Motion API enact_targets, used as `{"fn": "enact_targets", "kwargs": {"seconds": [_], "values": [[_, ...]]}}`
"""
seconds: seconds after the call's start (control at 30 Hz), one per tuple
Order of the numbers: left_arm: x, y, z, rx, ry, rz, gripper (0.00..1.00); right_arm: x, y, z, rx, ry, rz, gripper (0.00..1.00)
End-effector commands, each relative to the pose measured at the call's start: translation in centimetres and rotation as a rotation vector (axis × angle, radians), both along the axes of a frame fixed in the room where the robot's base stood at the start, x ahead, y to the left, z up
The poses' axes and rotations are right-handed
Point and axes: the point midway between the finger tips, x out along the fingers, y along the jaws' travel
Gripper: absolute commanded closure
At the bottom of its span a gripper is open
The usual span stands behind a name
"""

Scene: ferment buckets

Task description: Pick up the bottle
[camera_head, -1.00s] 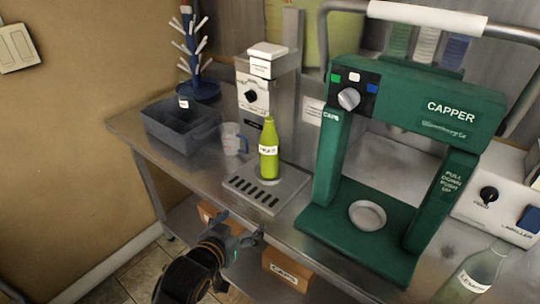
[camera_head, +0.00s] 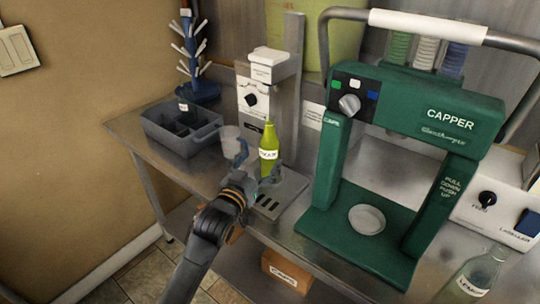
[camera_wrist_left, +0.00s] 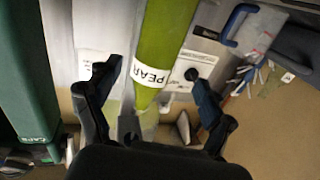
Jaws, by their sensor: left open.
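A green bottle (camera_head: 268,146) with a white label stands upright on the slotted tray of the filling machine. In the left wrist view the bottle (camera_wrist_left: 158,45) shows the word PEAR and lies between the two spread fingers. My left gripper (camera_head: 256,166) is at the bottle's near left side, open, at about label height. In the left wrist view the open left gripper (camera_wrist_left: 155,100) has one finger on each side of the bottle, and I cannot tell whether either touches it. My right gripper is not in view.
The green capper (camera_head: 405,150) stands close to the right of the bottle. A grey divided bin (camera_head: 160,134) and a clear jug (camera_head: 229,138) are to its left. The filler (camera_head: 262,100) stands behind.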

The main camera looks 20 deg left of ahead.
Motion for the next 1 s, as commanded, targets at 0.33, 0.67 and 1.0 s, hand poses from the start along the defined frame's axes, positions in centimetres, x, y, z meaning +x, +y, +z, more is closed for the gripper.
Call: {"fn": "enact_targets", "kwargs": {"seconds": [0.33,0.67,1.0], "values": [[3.7,-1.1,0.0,0.0,-0.001,0.0,0.18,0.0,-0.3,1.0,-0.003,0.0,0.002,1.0],[5.3,-1.3,-0.2,0.0,0.0,-0.001,0.18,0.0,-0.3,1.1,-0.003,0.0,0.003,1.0],[5.3,-1.3,-0.3,0.0,0.001,0.0,0.67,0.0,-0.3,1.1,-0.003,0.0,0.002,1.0]]}}
